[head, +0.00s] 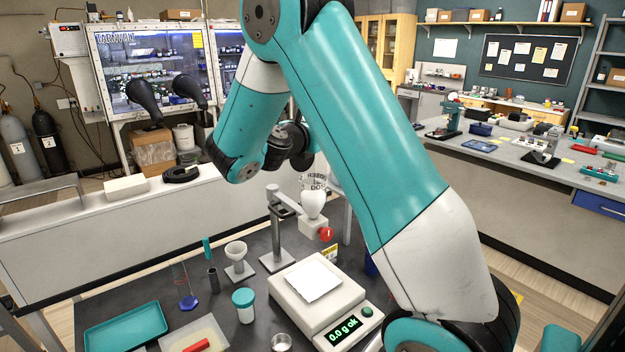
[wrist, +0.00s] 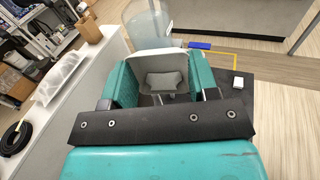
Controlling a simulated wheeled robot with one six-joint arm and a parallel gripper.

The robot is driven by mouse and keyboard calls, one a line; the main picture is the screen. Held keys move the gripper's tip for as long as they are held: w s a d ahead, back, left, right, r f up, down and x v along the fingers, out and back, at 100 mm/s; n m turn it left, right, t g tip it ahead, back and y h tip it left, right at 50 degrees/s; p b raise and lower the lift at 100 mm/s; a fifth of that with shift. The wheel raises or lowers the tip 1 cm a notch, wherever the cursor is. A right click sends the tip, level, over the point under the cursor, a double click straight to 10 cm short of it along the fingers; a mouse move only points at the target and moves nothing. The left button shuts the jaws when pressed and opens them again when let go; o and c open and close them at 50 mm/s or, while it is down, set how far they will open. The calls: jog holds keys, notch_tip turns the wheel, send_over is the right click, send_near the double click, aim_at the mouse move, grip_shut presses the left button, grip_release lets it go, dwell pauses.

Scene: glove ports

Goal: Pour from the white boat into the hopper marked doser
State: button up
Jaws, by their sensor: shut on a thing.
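My gripper (wrist: 163,88) is shut on the white boat (wrist: 172,54), which sits between its two teal fingers in the wrist view. The boat's inside looks grey and shaded, and I cannot tell what it holds. A clear hopper (wrist: 148,20) stands just beyond the boat in the wrist view; I cannot tell if they touch. In the head view the hopper marked doser (head: 313,181) tops a grey stand with a red knob, with a white rounded part below its lettering. My arm hides the gripper and the boat in the head view.
A balance (head: 340,303) reading 0.0 g, with a white sheet on it, stands in front of the doser. A small funnel stand (head: 238,260), a teal-lidded jar (head: 244,304) and a teal tray (head: 126,328) share the dark table. A pale ledge (head: 120,235) runs behind.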

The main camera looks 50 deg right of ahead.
jog(key=shift+w+a+f+h+b, duration=0.1)
jog(key=shift+h+b, duration=0.3)
jog(key=shift+b, duration=1.85)
jog(key=shift+b, duration=1.4)
jog(key=shift+a+f+t+h+b, duration=0.1)
jog(key=shift+t+h+b, duration=0.3)
jog(key=shift+b, duration=2.25)
jog(key=shift+b, duration=1.9)
jog(key=shift+a+h+b, duration=0.1)
jog(key=shift+h+b, duration=0.5)
jog(key=shift+b, duration=1.85)
jog(key=shift+c, duration=0.2)
